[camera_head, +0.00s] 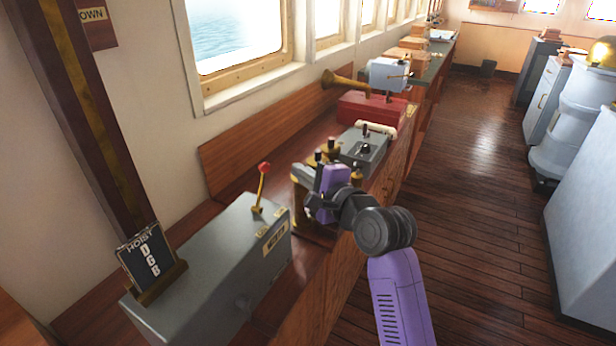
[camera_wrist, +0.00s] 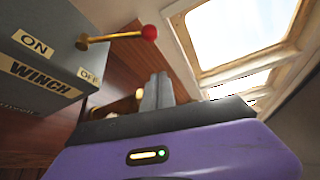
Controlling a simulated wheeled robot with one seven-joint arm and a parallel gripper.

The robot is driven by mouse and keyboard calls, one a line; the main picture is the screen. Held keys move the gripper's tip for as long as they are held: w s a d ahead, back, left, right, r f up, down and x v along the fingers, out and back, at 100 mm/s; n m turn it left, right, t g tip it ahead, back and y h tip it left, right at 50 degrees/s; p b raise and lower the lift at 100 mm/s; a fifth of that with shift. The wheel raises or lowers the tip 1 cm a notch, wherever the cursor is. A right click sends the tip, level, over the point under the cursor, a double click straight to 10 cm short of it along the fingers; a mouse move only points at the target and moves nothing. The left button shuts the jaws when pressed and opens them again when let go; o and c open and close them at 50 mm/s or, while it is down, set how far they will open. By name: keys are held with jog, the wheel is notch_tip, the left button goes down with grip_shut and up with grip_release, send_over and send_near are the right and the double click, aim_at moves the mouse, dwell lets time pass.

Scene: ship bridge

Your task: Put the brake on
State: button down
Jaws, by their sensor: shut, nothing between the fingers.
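A grey winch box (camera_head: 215,265) stands on the wooden counter at lower left in the head view. A brass lever with a red knob (camera_head: 263,168) rises from its top. In the wrist view the red knob (camera_wrist: 149,33) is at upper middle, and the box (camera_wrist: 50,62) carries ON, WINCH and a partly cut label that seems to read OFF. My gripper (camera_head: 304,178) is shut and empty, to the right of the lever and apart from it. Its grey fingers (camera_wrist: 158,92) show in the wrist view. I see no label reading brake.
A brass fitting with dark knobs (camera_head: 328,150) stands behind my gripper, partly hidden. Beyond it are a grey box (camera_head: 362,150), a red box (camera_head: 370,107) and a brass horn (camera_head: 340,82). A HOIST card (camera_head: 145,262) stands on the winch box.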

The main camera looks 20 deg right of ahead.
aim_at(260, 188)
jog(key=w+a, duration=0.1)
jog(key=a+p, duration=0.1)
jog(key=w+a, duration=0.1)
jog(key=a, duration=0.1)
jog(key=shift+w+r+p, duration=0.2)
jog(key=shift+w+p, duration=0.1)
jog(key=shift+w, duration=0.05)
dwell(0.3)
jog(key=shift+a, duration=0.1)
